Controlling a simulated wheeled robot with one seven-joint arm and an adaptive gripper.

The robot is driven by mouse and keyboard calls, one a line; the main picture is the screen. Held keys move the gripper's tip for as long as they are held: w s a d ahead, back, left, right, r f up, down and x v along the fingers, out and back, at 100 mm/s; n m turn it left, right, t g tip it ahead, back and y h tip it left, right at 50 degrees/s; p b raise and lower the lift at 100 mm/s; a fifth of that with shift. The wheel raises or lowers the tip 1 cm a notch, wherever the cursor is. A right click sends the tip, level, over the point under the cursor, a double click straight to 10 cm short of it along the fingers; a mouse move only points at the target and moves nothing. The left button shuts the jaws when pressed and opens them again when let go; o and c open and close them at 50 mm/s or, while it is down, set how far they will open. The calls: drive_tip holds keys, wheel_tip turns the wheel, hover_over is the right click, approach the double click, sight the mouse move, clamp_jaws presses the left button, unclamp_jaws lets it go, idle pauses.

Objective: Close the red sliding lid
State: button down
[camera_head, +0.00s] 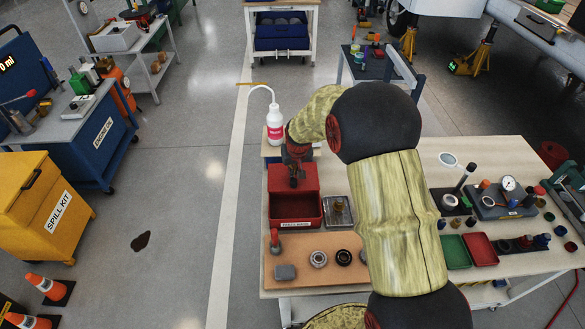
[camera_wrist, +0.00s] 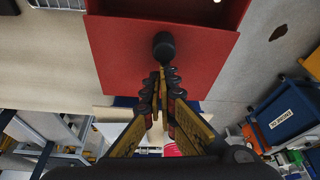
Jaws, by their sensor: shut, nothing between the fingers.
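The red sliding lid (camera_head: 309,178) is on the far part of a red box (camera_head: 296,224) on the workbench. The near part of the box is open, with its dark red inside showing. In the wrist view the lid (camera_wrist: 115,60) is a flat red plate with a black knob (camera_wrist: 164,46), and a strip of the open box shows at the top edge. My gripper (camera_wrist: 160,76) is shut and empty, its fingertips right beside the knob on the far side from the opening. I cannot tell whether they touch it. In the head view my gripper (camera_head: 294,181) is over the lid, partly hidden by my arm.
A white bottle (camera_head: 275,125) with a bent tube stands behind the box. A metal tray (camera_head: 337,211) is close to its right. A brown board (camera_head: 315,262) with small parts lies in front.

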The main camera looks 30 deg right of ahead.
drive_tip(key=shift+s, duration=0.1)
drive_tip(key=s+a+p, duration=0.1)
drive_tip(key=s+a, duration=0.3)
drive_tip(key=s, duration=0.7)
drive_tip(key=shift+s+a+f+p, duration=0.15)
drive_tip(key=shift+s+a+p, duration=0.05)
drive_tip(key=shift+a+p, duration=0.2)
drive_tip(key=shift+s, duration=0.1)
drive_tip(key=d+v, duration=0.1)
drive_tip(key=v, duration=1.1)
drive_tip(key=shift+w+a, duration=0.25)
drive_tip(key=shift+a, duration=0.15)
